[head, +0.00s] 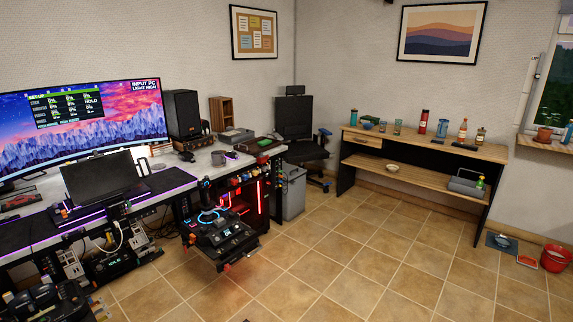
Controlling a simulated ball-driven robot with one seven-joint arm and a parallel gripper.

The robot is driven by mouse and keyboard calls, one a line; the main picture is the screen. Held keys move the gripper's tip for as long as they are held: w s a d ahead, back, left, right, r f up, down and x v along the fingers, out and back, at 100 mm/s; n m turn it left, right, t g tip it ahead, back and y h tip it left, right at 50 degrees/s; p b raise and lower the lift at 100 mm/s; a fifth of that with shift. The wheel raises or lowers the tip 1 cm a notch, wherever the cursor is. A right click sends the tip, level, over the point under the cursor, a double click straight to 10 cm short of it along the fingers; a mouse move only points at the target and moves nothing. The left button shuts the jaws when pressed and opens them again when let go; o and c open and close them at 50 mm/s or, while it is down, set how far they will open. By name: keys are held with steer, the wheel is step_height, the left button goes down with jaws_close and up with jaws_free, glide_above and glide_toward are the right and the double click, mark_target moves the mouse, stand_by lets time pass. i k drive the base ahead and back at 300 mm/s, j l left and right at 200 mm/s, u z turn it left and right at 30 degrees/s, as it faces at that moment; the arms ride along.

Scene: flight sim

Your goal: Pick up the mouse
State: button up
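I cannot make out the mouse with certainty. A small dark object (187,157) lies on the desk (200,163) in front of the black speaker, too small to identify. A dark mat (166,182) lies on the desk to the right of the small black monitor (100,177). My gripper is not in view.
A large curved screen (80,125) stands at the back of the desk. A joystick console (222,236) juts from its front. A grey bin (293,192) and black chair (296,128) stand beyond. A wooden side table (425,145) is at the right wall. The tiled floor between is clear.

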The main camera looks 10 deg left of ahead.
mark_target(232, 156)
steer(key=i+j+u, duration=0.1)
steer(key=i, duration=0.5)
steer(key=i+j+u, duration=0.1)
steer(key=i, duration=0.45)
steer(key=i+j+u, duration=0.15)
steer(key=i, duration=0.45)
steer(key=i+u, duration=0.1)
steer(key=i, duration=0.5)
steer(key=i+u, duration=0.1)
steer(key=i, duration=0.5)
steer(key=i+l+u, duration=0.1)
steer(key=i, duration=0.5)
steer(key=i+l+u, duration=0.15)
steer(key=i, duration=0.4)
steer(key=i+l+u, duration=0.1)
steer(key=i, duration=0.5)
steer(key=i+l+u, duration=0.3)
steer(key=i, duration=0.2)
